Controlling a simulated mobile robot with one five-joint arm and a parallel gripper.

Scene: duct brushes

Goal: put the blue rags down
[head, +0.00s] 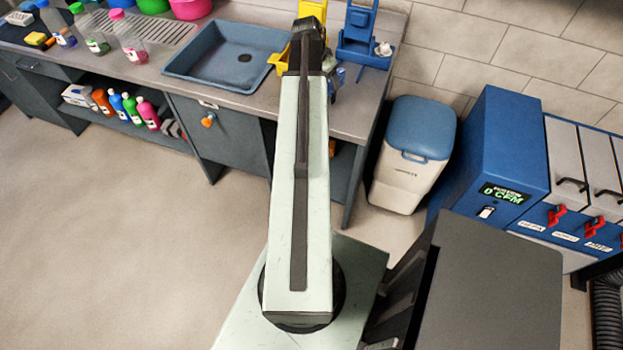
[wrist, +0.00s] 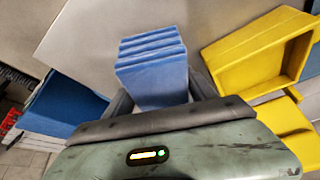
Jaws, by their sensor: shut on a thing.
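The blue rags (wrist: 152,62) show in the wrist view as a folded, layered stack. My gripper (wrist: 158,92) is shut on them, with a dark finger on each side of the stack. The rags are over or against a pale grey surface; I cannot tell whether they touch it. In the head view my arm hides most of the gripper and the rags, at the counter's right part beside the sink.
A yellow bin (wrist: 262,62) is close on the right in the wrist view. The head view shows a blue sink (head: 180,75), a blue stand (head: 372,30) on the counter (head: 215,128), a white bin with blue lid (head: 422,130) and a blue cabinet (head: 490,130). Floor at left is clear.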

